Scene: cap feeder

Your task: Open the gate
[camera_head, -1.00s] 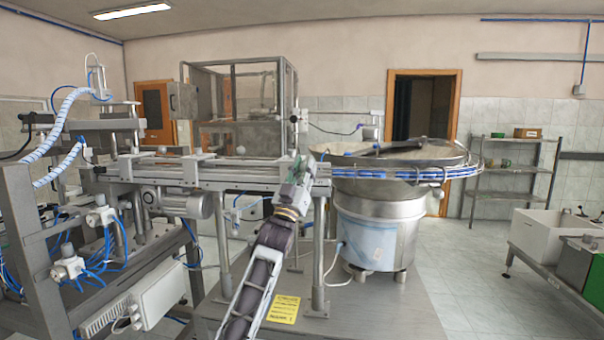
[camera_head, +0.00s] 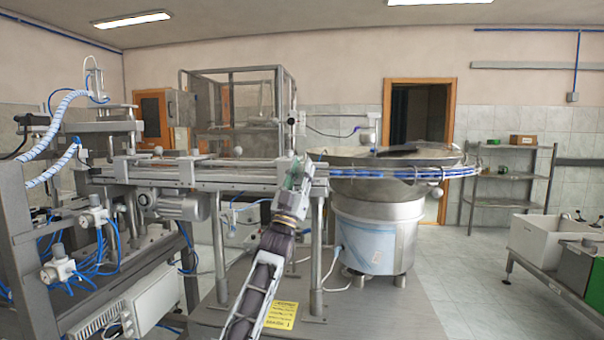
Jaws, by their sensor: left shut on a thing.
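My left arm comes up from the bottom middle, and my left gripper (camera_head: 298,170) is at the right part of the conveyor rail, just left of the bowl feeder. It is shut on a small part at the rail, which I take to be the gate. The gripper hides most of that part, so I cannot tell how far open it is. A greenish piece shows around the fingers. My right gripper is not in view.
The conveyor (camera_head: 230,178) runs across the middle. The steel bowl feeder (camera_head: 380,205) stands right of it, with blue rails (camera_head: 400,172) along its rim. A frame with blue hoses (camera_head: 115,240) is at the left. Floor at the right is clear before the white bin (camera_head: 535,235).

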